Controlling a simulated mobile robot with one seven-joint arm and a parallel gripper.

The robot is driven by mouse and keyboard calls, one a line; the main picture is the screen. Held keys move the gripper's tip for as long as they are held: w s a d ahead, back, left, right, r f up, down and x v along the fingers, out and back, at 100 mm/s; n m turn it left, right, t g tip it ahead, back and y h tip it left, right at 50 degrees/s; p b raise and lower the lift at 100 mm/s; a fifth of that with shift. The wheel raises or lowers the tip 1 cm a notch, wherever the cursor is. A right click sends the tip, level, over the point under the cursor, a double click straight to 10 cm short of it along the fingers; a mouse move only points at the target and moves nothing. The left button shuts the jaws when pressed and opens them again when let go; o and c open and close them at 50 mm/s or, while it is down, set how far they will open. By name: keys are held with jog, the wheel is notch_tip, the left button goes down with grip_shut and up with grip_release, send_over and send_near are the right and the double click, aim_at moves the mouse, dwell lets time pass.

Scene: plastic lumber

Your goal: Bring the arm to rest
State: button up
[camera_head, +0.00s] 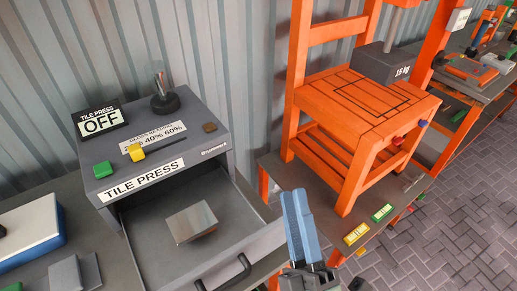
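My gripper (298,194) reaches up from the bottom centre, in front of the orange stand and right of the open drawer. Its two blue fingers lie side by side with no gap showing, and nothing shows between them. My arm behind the gripper is mostly cut off by the bottom edge of the picture.
The grey tile press (206,148), with an "OFF" sign (100,121), has its drawer (256,238) pulled out. A shiny tile (192,222) lies inside.

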jog(key=w+d+r+m+t+h+p, duration=0.15)
jog(key=r+m+h, duration=0.45)
jog(key=r, duration=0.7)
jog(key=w+a+r+m+t+h, duration=0.1)
jog(key=w+r+m+t+h, duration=0.2)
jog(key=r+m, duration=0.75)
jog(key=s+a+r+y, duration=0.1)
jog(key=s+a+r, duration=0.1)
jog(key=r, duration=0.6)
jog(key=s+a+r+y, duration=0.2)
jog(key=s+a+r, duration=0.1)
jog(key=r, duration=0.5)
jog(key=shift+s+a+r+g+y, duration=0.25)
jog(key=shift+a+r+g+y, duration=0.05)
jog(key=shift+a+g, duration=0.15)
jog(key=shift+f+m, duration=0.1)
jog(key=shift+m, duration=0.15)
